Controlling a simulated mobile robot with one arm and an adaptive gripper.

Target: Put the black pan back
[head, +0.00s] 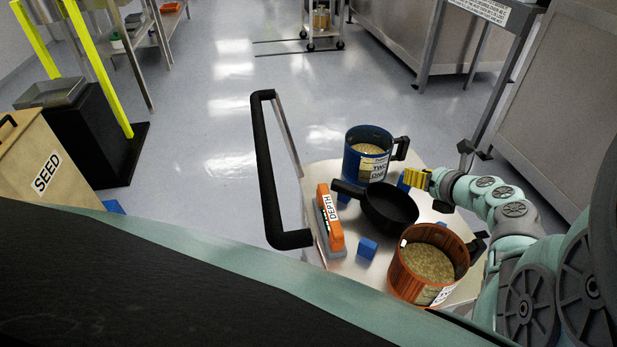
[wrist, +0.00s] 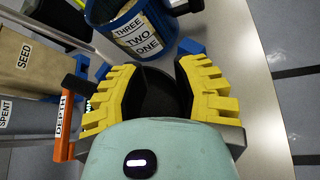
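The black pan (head: 390,208) sits on the cart top between two pots, with its handle pointing left in the head view. In the wrist view the pan (wrist: 162,98) shows dark between the finger pads, and its handle (wrist: 76,83) sticks out to the left. My gripper (head: 416,178) has yellow ribbed fingers and is at the pan's right side in the head view. In the wrist view my gripper (wrist: 157,92) has its fingers spread apart, with nothing visibly clamped. I cannot tell whether a finger touches the pan.
A blue pot (head: 367,158) stands behind the pan and an orange pot (head: 428,262) in front. Blue blocks (head: 367,247) sit on the cart top (head: 345,268). A black push handle (head: 268,180) edges the cart. A SEED bin (head: 40,160) stands far left.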

